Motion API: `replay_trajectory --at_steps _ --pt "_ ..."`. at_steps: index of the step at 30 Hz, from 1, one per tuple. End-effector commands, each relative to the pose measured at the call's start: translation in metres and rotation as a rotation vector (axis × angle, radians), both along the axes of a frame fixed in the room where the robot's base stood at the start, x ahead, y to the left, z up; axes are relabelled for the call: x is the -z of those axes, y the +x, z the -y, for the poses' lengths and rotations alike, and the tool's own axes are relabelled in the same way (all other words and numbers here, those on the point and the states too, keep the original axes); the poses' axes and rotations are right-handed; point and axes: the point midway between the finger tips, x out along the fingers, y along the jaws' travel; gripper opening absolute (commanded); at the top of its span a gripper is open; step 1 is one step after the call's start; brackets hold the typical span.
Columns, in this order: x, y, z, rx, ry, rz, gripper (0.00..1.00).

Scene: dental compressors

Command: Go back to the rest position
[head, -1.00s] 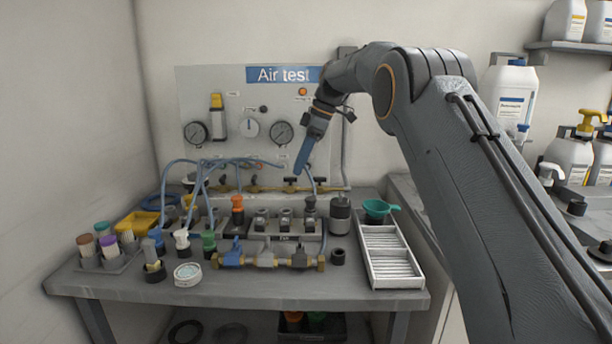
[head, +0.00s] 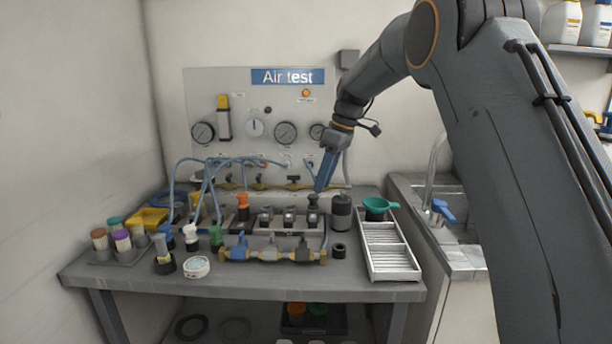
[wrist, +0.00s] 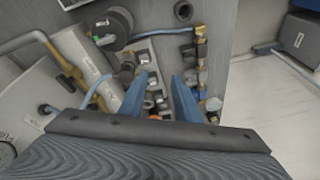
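My gripper (head: 325,172) hangs from my raised arm in front of the "Air test" panel (head: 290,120), pointing down above the back right of the bench. In the wrist view its two blue fingers (wrist: 158,95) are spread apart with a gap between them. I see nothing held in the gap; bench fittings show below and beyond it. The fingertips look clear of the grey block with black knobs (head: 288,221) and the dark cylinder (head: 341,212).
A sink (head: 450,200) with a tap is at right. The upper left wall area is free.

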Motion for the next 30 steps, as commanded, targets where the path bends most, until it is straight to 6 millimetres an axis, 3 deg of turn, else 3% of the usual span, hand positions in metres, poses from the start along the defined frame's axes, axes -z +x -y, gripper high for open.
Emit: replay_trajectory --at_steps 8,14,18,24,27,30 --pt "0.028 -0.098 0.055 0.377 -0.095 -0.091 0.3" --pt "0.056 -0.193 0.093 0.654 -0.16 -0.137 0.3" --pt "0.077 -0.267 0.116 0.837 -0.196 -0.16 0.3" --pt "0.103 -0.36 0.136 1.04 -0.229 -0.18 0.3" --pt "0.111 -0.389 0.141 1.099 -0.236 -0.186 0.3" --pt "0.115 -0.403 0.142 1.128 -0.238 -0.188 0.3"
